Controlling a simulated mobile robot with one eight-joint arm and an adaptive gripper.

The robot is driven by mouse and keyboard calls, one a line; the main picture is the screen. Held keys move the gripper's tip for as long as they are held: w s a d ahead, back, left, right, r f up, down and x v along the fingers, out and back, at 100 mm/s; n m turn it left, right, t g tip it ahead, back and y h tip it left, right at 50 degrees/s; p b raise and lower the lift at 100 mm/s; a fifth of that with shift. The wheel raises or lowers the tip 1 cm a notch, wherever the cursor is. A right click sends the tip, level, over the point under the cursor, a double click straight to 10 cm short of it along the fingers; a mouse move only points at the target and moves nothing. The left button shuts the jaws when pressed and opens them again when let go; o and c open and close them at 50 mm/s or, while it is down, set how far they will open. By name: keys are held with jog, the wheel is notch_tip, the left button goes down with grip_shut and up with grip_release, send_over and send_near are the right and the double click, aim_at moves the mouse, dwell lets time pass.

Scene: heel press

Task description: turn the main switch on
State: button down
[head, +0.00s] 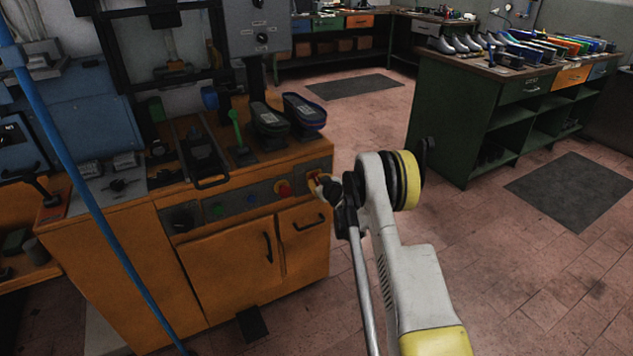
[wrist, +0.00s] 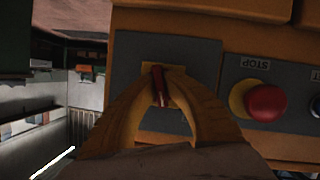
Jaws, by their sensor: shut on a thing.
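The main switch is a red handle (wrist: 159,86) on a yellow plate (wrist: 175,72), set on a grey panel of the orange machine. In the wrist view my gripper (wrist: 160,92) has its two yellow fingers closed on the red handle, one on each side. The handle looks roughly in line with the fingers; its exact angle is hard to read. In the head view my gripper (head: 322,186) reaches the right end of the machine's front panel and mostly covers the switch.
A red STOP button (wrist: 266,102) on a yellow ring sits close to the right of my gripper in the wrist view. The orange machine (head: 230,255) has shoe forms on top. A green workbench (head: 455,125) stands at the right. Floor between is clear.

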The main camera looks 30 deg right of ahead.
jog(key=m+y, duration=0.3)
jog(key=m, duration=0.1)
jog(key=m+y, duration=0.2)
jog(key=m, duration=0.2)
jog(key=shift+m+y, duration=0.3)
jog(key=shift+y, duration=0.1)
dwell(0.5)
jog(key=c, duration=1.5)
grip_release()
jog(key=v, duration=1.2)
jog(key=shift+f, duration=0.2)
